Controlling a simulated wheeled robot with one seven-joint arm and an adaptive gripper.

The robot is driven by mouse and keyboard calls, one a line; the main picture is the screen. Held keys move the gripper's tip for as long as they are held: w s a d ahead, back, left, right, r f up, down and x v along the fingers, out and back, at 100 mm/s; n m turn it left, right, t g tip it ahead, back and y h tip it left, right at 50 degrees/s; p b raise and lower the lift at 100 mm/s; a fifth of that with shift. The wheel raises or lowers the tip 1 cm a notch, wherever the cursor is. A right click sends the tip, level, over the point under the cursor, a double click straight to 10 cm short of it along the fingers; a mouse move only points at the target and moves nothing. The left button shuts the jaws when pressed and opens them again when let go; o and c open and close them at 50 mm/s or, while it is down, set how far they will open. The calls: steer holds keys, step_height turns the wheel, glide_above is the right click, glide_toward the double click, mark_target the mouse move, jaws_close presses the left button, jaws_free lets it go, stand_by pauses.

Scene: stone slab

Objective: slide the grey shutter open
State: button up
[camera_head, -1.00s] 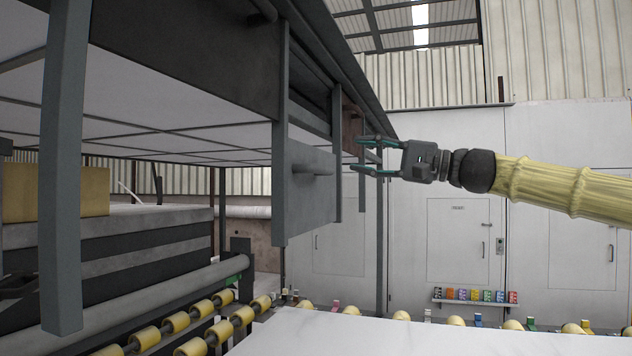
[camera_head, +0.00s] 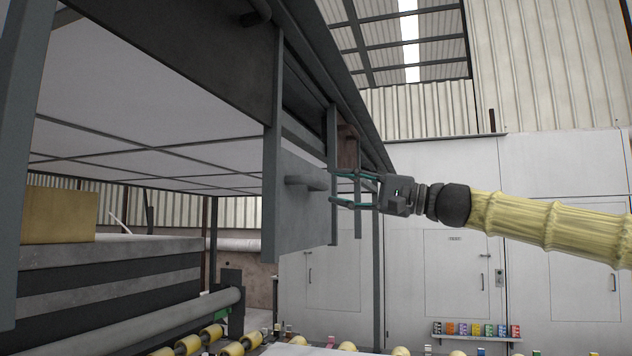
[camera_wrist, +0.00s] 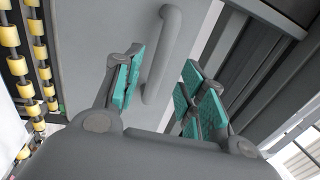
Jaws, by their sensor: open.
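The grey shutter (camera_head: 300,222) is a flat panel hanging under the dark overhead frame, with a grey bar handle (camera_head: 308,183) on its face. My gripper (camera_head: 333,187) is open just to the right of the handle in the head view, its teal-padded fingers pointing left toward it. In the wrist view, the handle (camera_wrist: 163,55) stands upright between the lines of the two spread fingers, nearer the left one, and the gripper (camera_wrist: 160,92) is open and empty. The shutter's face (camera_wrist: 85,40) fills the background behind the handle. I cannot tell whether the fingers reach around the handle.
Grey posts (camera_head: 271,150) flank the shutter under the overhead frame. Below are a conveyor with yellow rollers (camera_head: 232,349) and a stone slab stack (camera_head: 130,250) at left. White cabinets (camera_head: 455,270) stand at the back.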

mark_target(320, 183)
steer(key=p+x, duration=0.2)
steer(key=x, duration=0.4)
steer(key=shift+w+a+r, duration=0.1)
steer(key=shift+a, duration=0.3)
jaws_close()
